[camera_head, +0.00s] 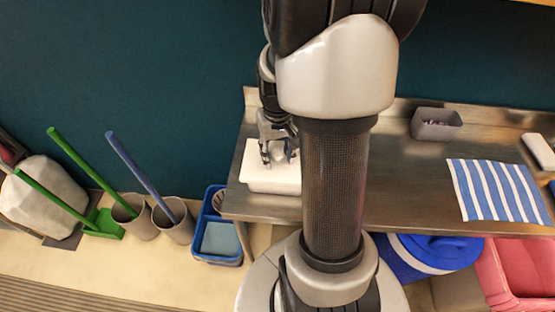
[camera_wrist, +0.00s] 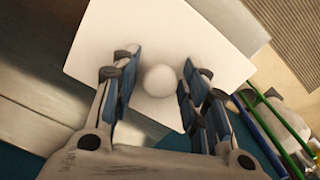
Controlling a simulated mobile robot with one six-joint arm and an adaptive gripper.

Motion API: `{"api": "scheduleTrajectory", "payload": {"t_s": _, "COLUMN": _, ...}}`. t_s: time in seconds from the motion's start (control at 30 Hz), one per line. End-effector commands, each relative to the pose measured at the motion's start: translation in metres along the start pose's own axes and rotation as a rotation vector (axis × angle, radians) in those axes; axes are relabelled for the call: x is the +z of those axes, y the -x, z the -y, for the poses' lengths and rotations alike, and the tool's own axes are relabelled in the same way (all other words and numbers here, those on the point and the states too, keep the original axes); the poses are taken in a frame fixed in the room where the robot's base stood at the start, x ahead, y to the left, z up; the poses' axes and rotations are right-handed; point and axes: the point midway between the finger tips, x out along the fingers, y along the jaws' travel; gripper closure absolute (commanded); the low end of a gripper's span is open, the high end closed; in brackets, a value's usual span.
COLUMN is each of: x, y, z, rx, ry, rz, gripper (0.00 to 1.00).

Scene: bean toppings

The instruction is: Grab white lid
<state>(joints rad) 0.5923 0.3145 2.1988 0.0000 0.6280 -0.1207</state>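The white lid (camera_wrist: 158,38) shows in the wrist view as a flat white square with a round white knob (camera_wrist: 160,80) near its middle. In the head view the lid (camera_head: 256,174) tops a white box at the left end of the steel counter, partly hidden by my arm. My gripper (camera_head: 279,160) is right over the lid, pointing down. In the wrist view my gripper (camera_wrist: 160,84) is open, with blue-padded fingers on either side of the knob and gaps between them and it. Whether the fingertips touch the lid cannot be told.
The steel counter (camera_head: 400,190) holds a grey bin (camera_head: 436,124) with small items, a blue-striped cloth (camera_head: 497,190) and a white object (camera_head: 540,151) at the right. A blue crate (camera_head: 216,240) and grey pots (camera_head: 175,222) with long handles stand left and below. A wall is behind.

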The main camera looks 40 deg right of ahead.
Motion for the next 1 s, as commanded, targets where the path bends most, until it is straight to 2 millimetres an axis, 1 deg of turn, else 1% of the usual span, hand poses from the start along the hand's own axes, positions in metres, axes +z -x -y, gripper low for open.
{"api": "scheduleTrajectory", "payload": {"t_s": 0.07, "x": 0.0, "y": 0.0, "z": 0.0, "rx": 0.0, "ry": 0.0, "rz": 0.0, "gripper": 0.67}}
{"api": "scheduleTrajectory", "payload": {"t_s": 0.53, "x": 0.0, "y": 0.0, "z": 0.0, "rx": 0.0, "ry": 0.0, "rz": 0.0, "gripper": 0.98}}
{"api": "scheduleTrajectory", "payload": {"t_s": 0.73, "x": 0.0, "y": 0.001, "z": 0.0, "rx": 0.0, "ry": 0.0, "rz": 0.0, "gripper": 0.98}}
{"api": "scheduleTrajectory", "payload": {"t_s": 0.8, "x": 0.0, "y": 0.004, "z": 0.0, "rx": 0.0, "ry": 0.0, "rz": -0.001, "gripper": 0.98}}
{"api": "scheduleTrajectory", "payload": {"t_s": 0.87, "x": -0.001, "y": 0.011, "z": 0.0, "rx": 0.0, "ry": 0.0, "rz": -0.002, "gripper": 0.98}}
{"api": "scheduleTrajectory", "payload": {"t_s": 0.97, "x": -0.001, "y": 0.03, "z": 0.0, "rx": 0.0, "ry": 0.0, "rz": -0.003, "gripper": 0.98}}
{"api": "scheduleTrajectory", "payload": {"t_s": 1.0, "x": -0.001, "y": 0.039, "z": 0.0, "rx": 0.001, "ry": 0.0, "rz": -0.005, "gripper": 0.98}}
